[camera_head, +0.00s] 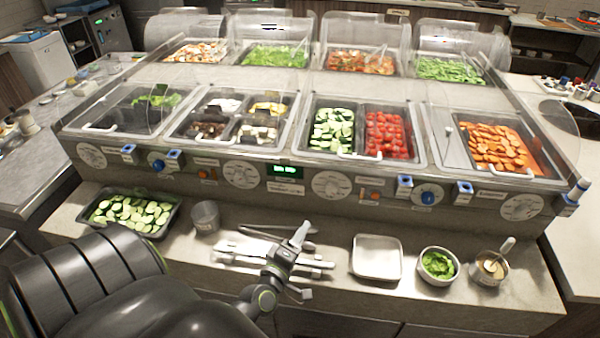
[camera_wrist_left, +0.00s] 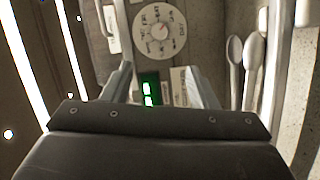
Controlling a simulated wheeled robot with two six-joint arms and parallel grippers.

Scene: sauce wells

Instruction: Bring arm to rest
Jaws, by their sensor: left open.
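My left arm comes in from the left in the head view. Its gripper (camera_head: 303,264) is over the front counter (camera_head: 330,225), in front of the sauce-well unit, with its two fingers apart and nothing seen between them. In the left wrist view the two fingers of the left gripper (camera_wrist_left: 162,88) stand apart, with a lit green display (camera_wrist_left: 149,88) and a white dial (camera_wrist_left: 159,32) beyond them. The light-coloured utensils (camera_head: 245,262) lie on the counter behind and beside the gripper, partly hidden by it. My right gripper does not show.
A tray of cucumber slices (camera_head: 133,213) and a metal cup (camera_head: 205,216) stand left of the gripper. To its right are an empty square dish (camera_head: 377,258), a bowl of greens (camera_head: 438,265) and a small pot (camera_head: 489,268). The dial-fronted unit (camera_head: 290,180) rises behind.

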